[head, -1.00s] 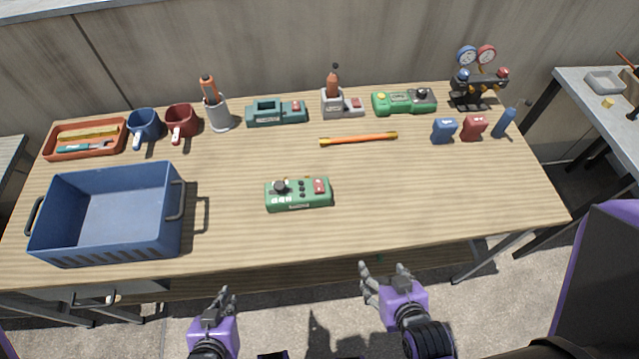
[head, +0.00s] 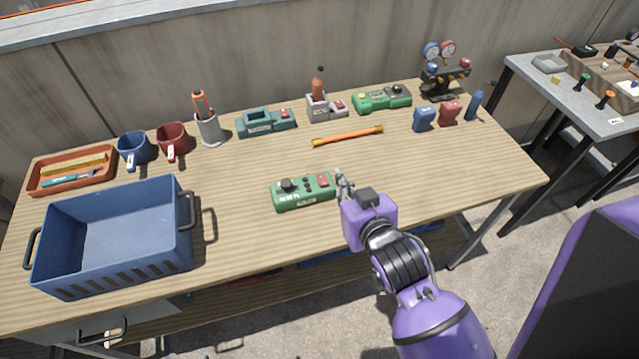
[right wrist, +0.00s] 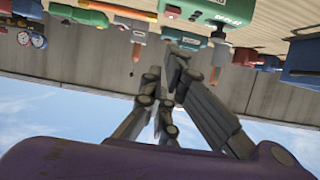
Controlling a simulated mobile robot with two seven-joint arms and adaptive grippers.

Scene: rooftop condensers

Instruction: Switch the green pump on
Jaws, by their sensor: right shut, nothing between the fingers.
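A green control box (head: 302,197) with a black knob, small dark buttons and a red rocker switch (head: 322,180) lies near the table's front middle. Its green body (right wrist: 218,10) also shows at the top of the right wrist view. A second green device (head: 370,103) stands at the back right. I cannot tell which is called the pump. My right gripper (head: 343,181) is shut and empty, at the right end of the front box, close to the red switch. Whether it touches the box is unclear. My left gripper is out of view.
A blue crate (head: 185,240) stands at the front left of the wooden table (head: 240,235). A teal device (head: 255,128), mugs, a grey charger (head: 318,112) and a gauge set (head: 440,80) line the back. An orange stick (head: 347,136) lies behind the front box.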

